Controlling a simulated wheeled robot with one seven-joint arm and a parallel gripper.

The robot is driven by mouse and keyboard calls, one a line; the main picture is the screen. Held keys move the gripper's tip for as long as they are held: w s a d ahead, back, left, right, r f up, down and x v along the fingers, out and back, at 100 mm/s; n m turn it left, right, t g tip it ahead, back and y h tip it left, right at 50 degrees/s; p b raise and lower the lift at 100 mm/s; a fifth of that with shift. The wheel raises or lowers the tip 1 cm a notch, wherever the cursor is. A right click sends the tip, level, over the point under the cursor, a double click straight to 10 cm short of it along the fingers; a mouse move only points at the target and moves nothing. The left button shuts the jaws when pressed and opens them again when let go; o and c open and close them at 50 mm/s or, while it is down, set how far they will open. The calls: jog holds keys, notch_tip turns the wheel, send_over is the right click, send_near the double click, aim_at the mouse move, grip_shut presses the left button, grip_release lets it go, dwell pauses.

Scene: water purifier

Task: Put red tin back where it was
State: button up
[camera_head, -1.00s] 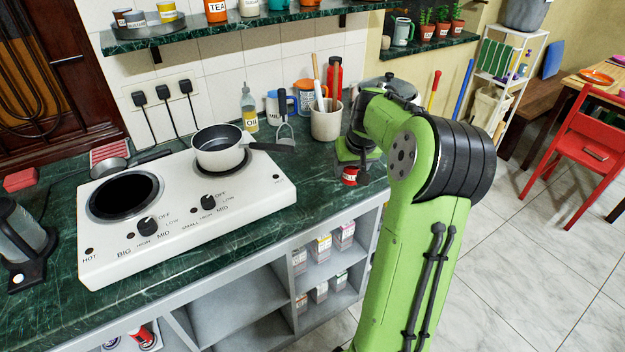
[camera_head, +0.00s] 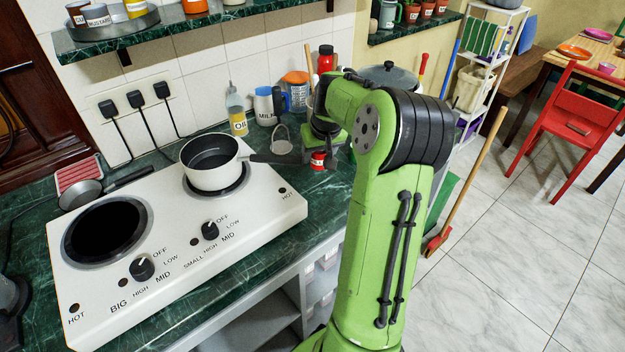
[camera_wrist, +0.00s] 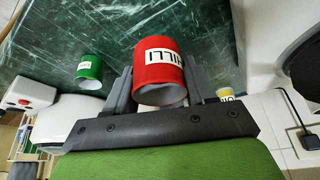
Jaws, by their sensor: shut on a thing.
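The red tin (camera_head: 317,161) is in my gripper, above the dark green counter near the saucepan's handle. In the wrist view the red tin (camera_wrist: 160,70) has a white label ending in "ILLI". My gripper (camera_wrist: 160,82) is shut on it, one finger at each side. In the head view my gripper (camera_head: 322,157) is partly hidden by my arm. A round metal tray (camera_head: 115,27) with several labelled tins stands on the wall shelf at top left. A green tin (camera_wrist: 90,68) shows to the left of the red tin in the wrist view.
A white saucepan (camera_head: 212,165) stands on the right burner of the white stove (camera_head: 170,235), its handle pointing at my gripper. An oil bottle (camera_head: 237,112) and a milk mug (camera_head: 266,106) stand behind. The green wall shelf (camera_head: 200,32) overhangs the counter's back.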

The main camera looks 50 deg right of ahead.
aim_at(317, 181)
notch_tip(317, 181, down, 8)
jog(key=b, duration=0.2)
jog(key=shift+b, duration=0.3)
jog(key=shift+s, duration=0.1)
jog(key=o, duration=0.6)
jog(key=shift+f, duration=0.1)
jog(key=o, duration=0.4)
jog(key=shift+o, duration=0.2)
